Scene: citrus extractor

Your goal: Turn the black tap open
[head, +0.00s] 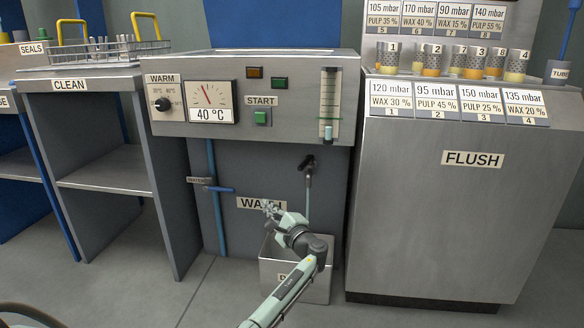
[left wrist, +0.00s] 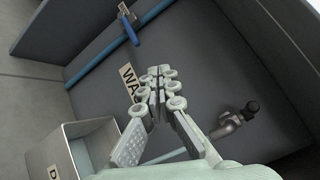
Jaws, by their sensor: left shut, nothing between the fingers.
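The black tap (head: 307,163) is on the grey front panel of the wash unit, with a dark knob on a metal spout. In the left wrist view the tap (left wrist: 252,107) is at the right, its black knob facing outward. My left gripper (head: 269,206) is in front of the WASH label, below and left of the tap. Its fingers (left wrist: 158,78) are closed together and empty, apart from the tap. A thin pale blue line runs down below the tap; I cannot tell if it is water or a tube. My right gripper is not seen.
A grey open bin (head: 318,283) stands on the floor below the tap. A blue pipe with a blue-handled valve (head: 216,188) is left of the gripper. The FLUSH cabinet (head: 440,210) stands at the right, and the CLEAN shelves (head: 105,178) at the left.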

